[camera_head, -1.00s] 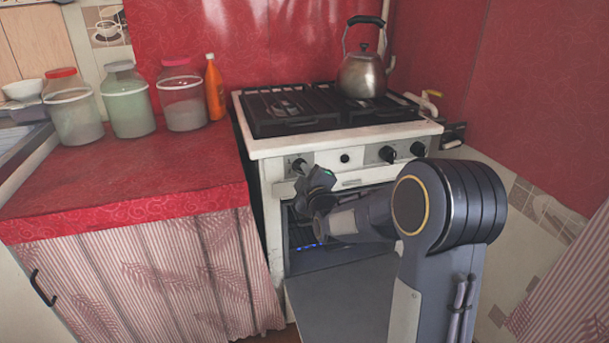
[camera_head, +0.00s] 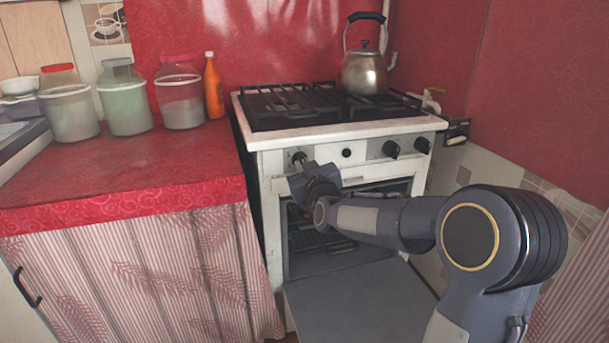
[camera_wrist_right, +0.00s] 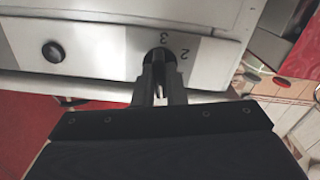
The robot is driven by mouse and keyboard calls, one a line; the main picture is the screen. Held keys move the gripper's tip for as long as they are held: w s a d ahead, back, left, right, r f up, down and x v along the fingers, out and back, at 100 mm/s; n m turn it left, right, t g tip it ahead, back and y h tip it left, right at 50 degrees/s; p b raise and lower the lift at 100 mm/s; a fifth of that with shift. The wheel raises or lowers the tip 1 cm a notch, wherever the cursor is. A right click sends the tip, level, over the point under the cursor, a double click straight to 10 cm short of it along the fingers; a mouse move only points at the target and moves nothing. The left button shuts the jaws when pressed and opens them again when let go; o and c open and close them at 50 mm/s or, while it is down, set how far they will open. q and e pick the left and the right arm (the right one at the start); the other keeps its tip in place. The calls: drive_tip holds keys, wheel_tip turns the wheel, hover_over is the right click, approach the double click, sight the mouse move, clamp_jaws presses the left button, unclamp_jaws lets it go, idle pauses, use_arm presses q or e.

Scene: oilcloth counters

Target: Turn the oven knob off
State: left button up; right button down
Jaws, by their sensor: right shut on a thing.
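The oven (camera_head: 272,166) is a white stove with a row of black knobs along its front panel. My right gripper (camera_head: 299,160) is at the leftmost knob (camera_head: 298,155) in the head view. In the right wrist view the gripper's two fingers (camera_wrist_right: 160,70) are shut on this black knob (camera_wrist_right: 160,56), with the digits 2 and 3 printed beside it. The fingers cover much of the knob, so I cannot tell its exact setting. My left gripper is not in view.
A kettle (camera_head: 363,73) stands on the hob (camera_head: 315,135). The oven door (camera_head: 350,300) hangs open below the panel. On the red counter (camera_head: 140,182) at left stand several jars and an orange bottle (camera_head: 213,88). A red wall bounds the right side.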

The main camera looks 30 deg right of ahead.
drive_tip(key=shift+f+m+b, duration=0.15)
drive_tip(key=shift+m+b, duration=0.45)
drive_tip(key=shift+m, duration=0.6)
drive_tip(key=c, duration=1.5)
unclamp_jaws()
drive_tip(key=p+v, duration=0.1)
drive_tip(key=v, duration=0.6)
drive_tip(key=shift+s+a+p, duration=0.1)
drive_tip(key=shift+s+p, duration=0.3)
